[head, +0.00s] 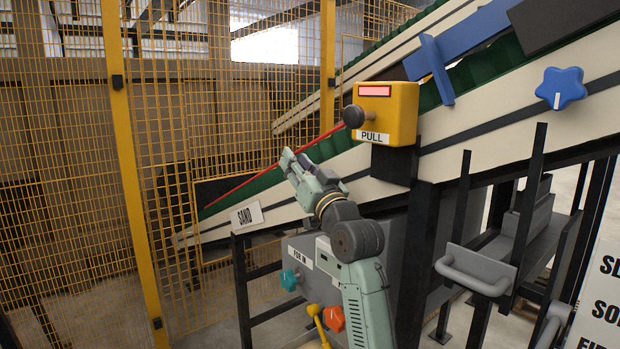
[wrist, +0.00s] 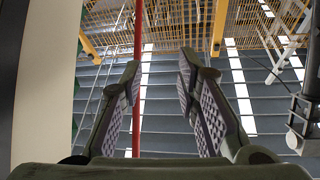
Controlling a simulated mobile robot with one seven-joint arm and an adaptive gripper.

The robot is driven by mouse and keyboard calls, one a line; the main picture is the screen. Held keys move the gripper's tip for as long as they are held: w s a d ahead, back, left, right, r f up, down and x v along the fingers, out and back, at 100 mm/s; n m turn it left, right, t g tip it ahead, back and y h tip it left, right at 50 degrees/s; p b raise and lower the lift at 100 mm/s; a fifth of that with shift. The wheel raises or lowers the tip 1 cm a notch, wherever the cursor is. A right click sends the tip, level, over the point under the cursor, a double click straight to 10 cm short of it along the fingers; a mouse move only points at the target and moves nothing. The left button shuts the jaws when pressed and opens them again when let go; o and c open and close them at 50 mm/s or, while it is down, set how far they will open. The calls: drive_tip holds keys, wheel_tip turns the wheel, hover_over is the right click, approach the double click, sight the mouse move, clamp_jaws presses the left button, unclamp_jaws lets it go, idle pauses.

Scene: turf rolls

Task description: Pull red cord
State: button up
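The red cord (head: 250,179) slants in the head view from the yellow PULL box (head: 402,103) down left along the conveyor. A dark round knob (head: 353,117) sits at the box's left side. My gripper (head: 290,156) is at the cord's middle stretch. In the wrist view my gripper (wrist: 158,70) has its two fingers spread wide with nothing clamped. The cord (wrist: 138,28) runs top to bottom there, close beside the left finger's inner side, and shows again lower between the fingers. I cannot tell whether it touches the finger or lies beyond it.
An inclined conveyor with cream side rails (head: 376,165) runs behind my arm. Yellow mesh fencing (head: 60,170) stands at left. A blue star knob (head: 562,88), a grey handle (head: 475,273), and teal (head: 290,280) and orange (head: 333,318) knobs are nearby.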

drive_tip(key=v, duration=0.7)
drive_tip(key=shift+s+d, duration=0.25)
drive_tip(key=shift+s, duration=0.1)
